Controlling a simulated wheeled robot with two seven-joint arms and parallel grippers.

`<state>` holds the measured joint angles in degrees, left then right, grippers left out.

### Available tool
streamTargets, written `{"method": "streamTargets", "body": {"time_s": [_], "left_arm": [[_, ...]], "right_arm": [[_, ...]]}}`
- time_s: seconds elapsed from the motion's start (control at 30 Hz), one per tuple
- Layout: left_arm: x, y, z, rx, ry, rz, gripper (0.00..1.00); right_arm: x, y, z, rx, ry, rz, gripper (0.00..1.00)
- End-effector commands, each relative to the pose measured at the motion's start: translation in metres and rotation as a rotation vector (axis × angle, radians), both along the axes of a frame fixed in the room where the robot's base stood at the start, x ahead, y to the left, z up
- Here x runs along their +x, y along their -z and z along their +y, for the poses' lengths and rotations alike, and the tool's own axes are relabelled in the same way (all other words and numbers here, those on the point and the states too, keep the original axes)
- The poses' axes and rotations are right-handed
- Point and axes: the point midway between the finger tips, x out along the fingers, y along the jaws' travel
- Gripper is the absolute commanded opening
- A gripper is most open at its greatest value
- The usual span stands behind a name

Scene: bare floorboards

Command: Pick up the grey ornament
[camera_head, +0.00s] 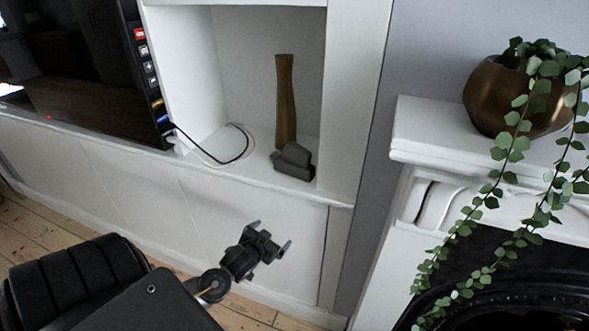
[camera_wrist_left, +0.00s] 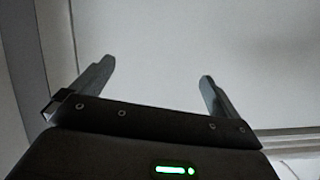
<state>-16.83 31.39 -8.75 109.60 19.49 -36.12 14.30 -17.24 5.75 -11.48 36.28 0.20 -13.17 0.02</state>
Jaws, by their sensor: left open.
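The grey ornament (camera_head: 294,160) is a dark grey, blocky piece on the white shelf ledge, in front of a tall brown wooden vase. My left gripper (camera_head: 271,236) is open and empty, below and a little left of the ornament, in front of the white cabinet front. In the left wrist view the two fingers of my left gripper (camera_wrist_left: 155,80) stand apart with only a plain pale surface beyond them. The ornament does not show in that view. My right gripper is not in view.
The wooden vase (camera_head: 285,100) stands close behind the ornament. A cable (camera_head: 226,160) lies on the shelf to its left, by the television (camera_head: 80,70). The alcove's side wall (camera_head: 355,100) is on the right. A plant pot (camera_head: 510,95) sits on the mantel (camera_head: 430,130).

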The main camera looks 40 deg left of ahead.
Motion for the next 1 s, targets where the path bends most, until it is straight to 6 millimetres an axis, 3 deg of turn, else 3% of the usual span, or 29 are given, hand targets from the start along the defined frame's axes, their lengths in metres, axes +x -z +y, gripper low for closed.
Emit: {"method": "streamTargets", "body": {"time_s": [0.03, 0.1, 0.2, 0.3, 0.4, 0.63, 1.0], "left_arm": [[0.008, -0.046, -0.007, -0.013, 0.017, -0.081, 1.0], [0.01, -0.095, -0.016, -0.039, 0.032, -0.162, 1.0], [0.011, -0.153, -0.024, -0.067, 0.056, -0.268, 1.0], [0.017, -0.2, -0.022, -0.072, 0.077, -0.384, 1.0], [0.023, -0.227, -0.016, -0.069, 0.089, -0.466, 1.0], [0.03, -0.239, -0.013, -0.066, 0.094, -0.504, 1.0], [0.078, -0.239, -0.005, -0.067, 0.093, -0.502, 1.0]], "right_arm": [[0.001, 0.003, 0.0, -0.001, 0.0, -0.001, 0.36], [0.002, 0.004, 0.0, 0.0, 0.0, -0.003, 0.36], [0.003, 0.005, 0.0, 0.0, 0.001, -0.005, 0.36], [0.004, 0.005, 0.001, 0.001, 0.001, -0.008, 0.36], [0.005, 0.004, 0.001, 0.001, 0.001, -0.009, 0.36], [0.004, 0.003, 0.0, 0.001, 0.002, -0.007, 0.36], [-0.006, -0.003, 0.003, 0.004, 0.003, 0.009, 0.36]]}}
